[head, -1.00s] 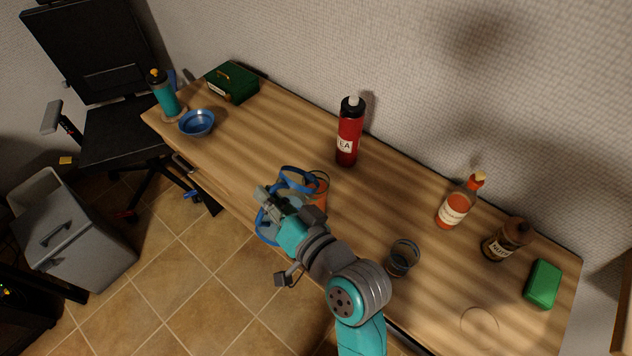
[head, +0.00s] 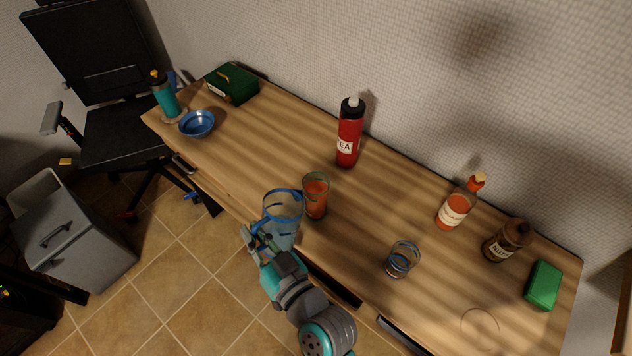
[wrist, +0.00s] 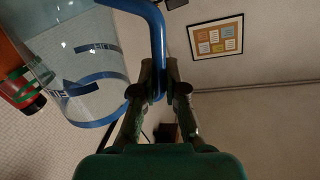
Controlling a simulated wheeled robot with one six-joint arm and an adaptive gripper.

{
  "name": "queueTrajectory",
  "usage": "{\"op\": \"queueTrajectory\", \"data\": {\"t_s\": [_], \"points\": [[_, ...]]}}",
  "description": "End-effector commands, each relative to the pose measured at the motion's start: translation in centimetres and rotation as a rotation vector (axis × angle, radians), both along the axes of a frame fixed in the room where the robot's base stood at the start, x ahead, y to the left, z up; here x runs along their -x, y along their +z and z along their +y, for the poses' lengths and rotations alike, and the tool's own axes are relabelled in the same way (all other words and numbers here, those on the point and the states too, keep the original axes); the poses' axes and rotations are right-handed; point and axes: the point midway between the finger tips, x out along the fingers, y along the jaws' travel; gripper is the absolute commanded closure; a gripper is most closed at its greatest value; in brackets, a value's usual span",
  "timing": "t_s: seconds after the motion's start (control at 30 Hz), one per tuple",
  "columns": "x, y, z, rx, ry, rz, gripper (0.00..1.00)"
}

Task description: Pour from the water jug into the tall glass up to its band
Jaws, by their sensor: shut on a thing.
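The water jug (head: 283,207) is clear with a blue rim and a blue handle. It looks about upright at the table's front edge, just left of the tall glass. My gripper (head: 256,240) is shut on its handle; in the wrist view the blue handle (wrist: 157,45) runs between my fingers and the jug body (wrist: 85,75) is at the left. The glass (head: 316,197) I take as the tall glass stands upright on the table, with a greenish rim and orange-red colour inside. Its band and fill level are not clear. The jug's water level is hard to tell.
A short clear glass (head: 402,260) with blue marking stands to the right. An orange-red bottle (head: 456,205), a brown jar (head: 506,242) and a green block (head: 543,284) stand right. A blue bowl (head: 197,123) is far left.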

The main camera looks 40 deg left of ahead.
Motion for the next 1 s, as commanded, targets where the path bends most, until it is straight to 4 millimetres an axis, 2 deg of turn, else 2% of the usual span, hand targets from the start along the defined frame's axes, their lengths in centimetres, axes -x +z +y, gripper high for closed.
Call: {"op": "queueTrajectory", "data": {"t_s": [0.3,0.63,0.77,1.0], "points": [[1.7,-2.0,0.2,0.021,0.0,-0.184,1.0],[2.4,-2.8,0.3,0.03,-0.001,-0.279,1.0],[2.4,-2.2,0.3,0.03,-0.001,-0.292,1.0],[2.4,0.1,0.3,0.029,-0.001,-0.292,1.0]]}}
